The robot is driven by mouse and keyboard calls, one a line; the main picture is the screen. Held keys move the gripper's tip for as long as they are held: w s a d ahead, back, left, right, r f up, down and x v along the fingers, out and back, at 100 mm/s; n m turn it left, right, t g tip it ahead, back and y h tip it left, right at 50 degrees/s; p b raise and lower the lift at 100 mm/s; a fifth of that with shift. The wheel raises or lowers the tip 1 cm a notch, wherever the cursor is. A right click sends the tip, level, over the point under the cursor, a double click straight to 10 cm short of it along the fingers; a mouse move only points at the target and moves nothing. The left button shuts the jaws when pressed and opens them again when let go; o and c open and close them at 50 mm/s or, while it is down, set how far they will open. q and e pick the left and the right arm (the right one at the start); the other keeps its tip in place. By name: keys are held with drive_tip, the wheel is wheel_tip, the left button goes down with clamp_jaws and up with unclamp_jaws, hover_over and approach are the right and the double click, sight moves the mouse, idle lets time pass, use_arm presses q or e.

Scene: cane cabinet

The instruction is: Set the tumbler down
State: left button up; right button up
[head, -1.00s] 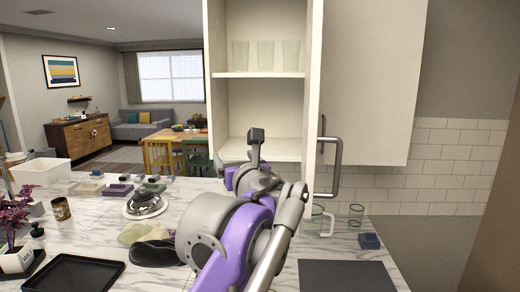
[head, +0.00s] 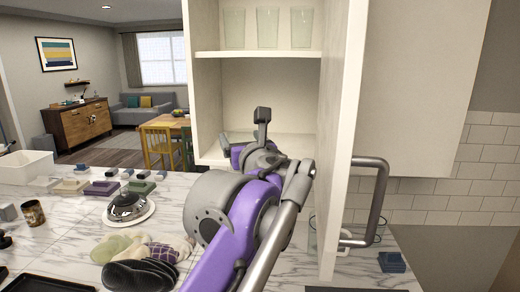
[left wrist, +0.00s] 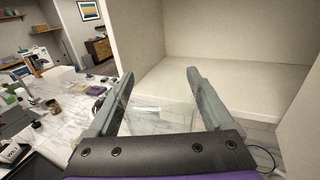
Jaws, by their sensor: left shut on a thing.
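My left gripper (left wrist: 158,100) is shut on a clear glass tumbler (left wrist: 160,117), which shows between its two fingers in the left wrist view. The tumbler is see-through and its outline is faint. In front of it is the bare lower shelf (left wrist: 225,82) of the open cabinet. In the head view my left gripper (head: 243,132) is at the opening of the lower compartment, in front of the lower shelf (head: 297,142). My own arm hides the tumbler there. I cannot tell whether the tumbler touches the shelf. My right gripper is not in view.
Three glasses (head: 267,27) stand on the upper shelf (head: 258,54). The open cabinet door (head: 343,110) with its grey handle (head: 380,200) stands close to the right of my arm.

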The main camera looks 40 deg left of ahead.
use_arm(q)
drive_tip(key=f+x, duration=0.1)
drive_tip(key=x, duration=0.5)
drive_tip(key=f+p+x, duration=0.1)
drive_tip(key=x, duration=0.5)
drive_tip(key=f+p+x, duration=0.1)
drive_tip(key=x, duration=0.5)
drive_tip(key=shift+f, duration=0.2)
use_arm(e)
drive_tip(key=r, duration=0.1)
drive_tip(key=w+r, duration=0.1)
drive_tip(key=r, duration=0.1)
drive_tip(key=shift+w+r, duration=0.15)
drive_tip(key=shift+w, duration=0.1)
use_arm(q)
drive_tip(key=shift+f, duration=0.2)
drive_tip(key=o, duration=1.4)
